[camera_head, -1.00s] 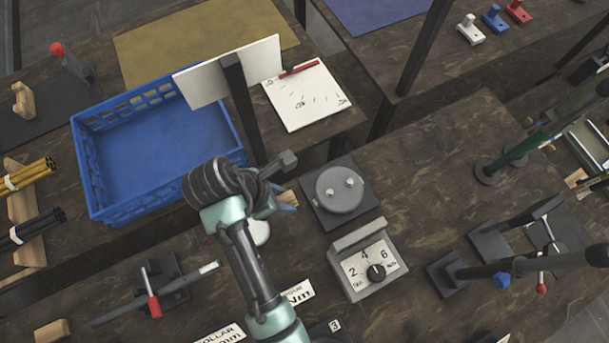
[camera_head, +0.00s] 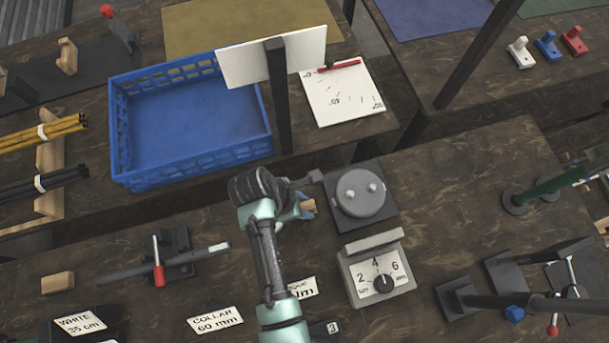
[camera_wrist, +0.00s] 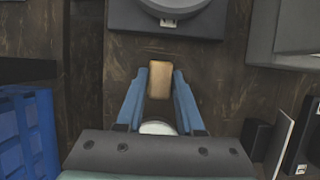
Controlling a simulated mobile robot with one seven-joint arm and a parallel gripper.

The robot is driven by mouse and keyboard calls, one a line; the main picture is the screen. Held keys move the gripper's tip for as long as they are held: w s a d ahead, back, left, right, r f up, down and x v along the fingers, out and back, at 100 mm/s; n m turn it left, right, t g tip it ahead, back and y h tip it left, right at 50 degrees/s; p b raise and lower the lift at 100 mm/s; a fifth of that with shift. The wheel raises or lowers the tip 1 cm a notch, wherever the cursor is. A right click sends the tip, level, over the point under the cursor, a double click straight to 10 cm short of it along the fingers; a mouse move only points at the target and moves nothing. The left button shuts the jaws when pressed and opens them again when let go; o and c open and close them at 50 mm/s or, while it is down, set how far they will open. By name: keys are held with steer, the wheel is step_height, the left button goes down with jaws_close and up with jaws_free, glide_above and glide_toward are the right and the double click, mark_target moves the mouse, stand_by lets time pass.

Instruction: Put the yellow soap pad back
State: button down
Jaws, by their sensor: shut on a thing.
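A tan-yellow block, which looks like the soap pad (camera_wrist: 160,80), sits between the two blue fingertips of my gripper (camera_wrist: 160,92) in the wrist view. My gripper is shut on its sides. My wrist partly hides the fingers there. I cannot tell whether the block touches the bench.
The grey round fixture (camera_head: 360,194) stands close to the right, with a dial box (camera_head: 376,270) in front. A blue crate (camera_head: 190,172) is at back left. Another tan block (camera_head: 57,282) lies front left.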

steer(key=shift+f, duration=0.15)
steer(key=c, duration=0.5)
jaws_free()
steer(key=shift+c, duration=0.2)
steer(key=v, duration=1.2)
steer(key=shift+r+p, duration=0.25)
steer(key=shift+p, duration=0.15)
